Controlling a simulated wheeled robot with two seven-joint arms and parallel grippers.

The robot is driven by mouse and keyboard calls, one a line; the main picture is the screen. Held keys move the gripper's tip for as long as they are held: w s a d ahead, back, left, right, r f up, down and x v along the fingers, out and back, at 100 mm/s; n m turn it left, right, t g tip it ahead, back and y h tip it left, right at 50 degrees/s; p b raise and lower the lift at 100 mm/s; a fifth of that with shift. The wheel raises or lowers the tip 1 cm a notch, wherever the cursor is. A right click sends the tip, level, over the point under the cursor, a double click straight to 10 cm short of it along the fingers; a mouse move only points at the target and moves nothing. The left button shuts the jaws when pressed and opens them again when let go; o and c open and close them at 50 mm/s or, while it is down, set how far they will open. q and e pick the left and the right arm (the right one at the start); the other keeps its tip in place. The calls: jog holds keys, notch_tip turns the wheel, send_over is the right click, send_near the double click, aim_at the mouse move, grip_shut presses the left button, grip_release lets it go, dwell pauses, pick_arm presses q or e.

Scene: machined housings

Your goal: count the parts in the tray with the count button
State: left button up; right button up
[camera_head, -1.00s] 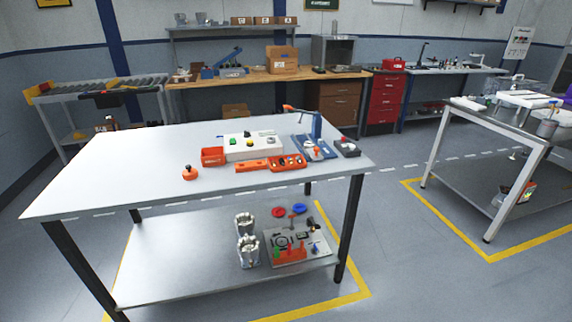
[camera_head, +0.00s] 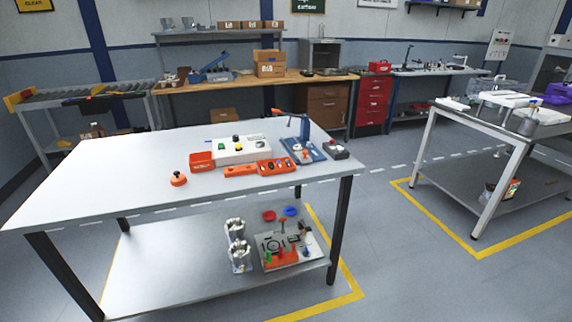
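Neither of my grippers is in view. On the near steel table (camera_head: 110,180) stands a white control box (camera_head: 228,157) with green, yellow and black buttons on top. I cannot read any label that marks a count button. An orange-red tray (camera_head: 264,168) with several small dark and light spots lies in front of the box; I cannot tell whether these are parts or holes. A small open red bin (camera_head: 201,161) stands at the box's left. An orange base with a black knob (camera_head: 178,179) stands alone farther left. Two silver housings (camera_head: 239,257) stand on the lower shelf.
A blue fixture with an upright arm (camera_head: 303,150) and a dark grey box with a red button (camera_head: 336,151) stand at the table's right end. The left tabletop is clear. Another bench (camera_head: 480,120) stands right, across open floor. A wooden workbench (camera_head: 200,87) is behind.

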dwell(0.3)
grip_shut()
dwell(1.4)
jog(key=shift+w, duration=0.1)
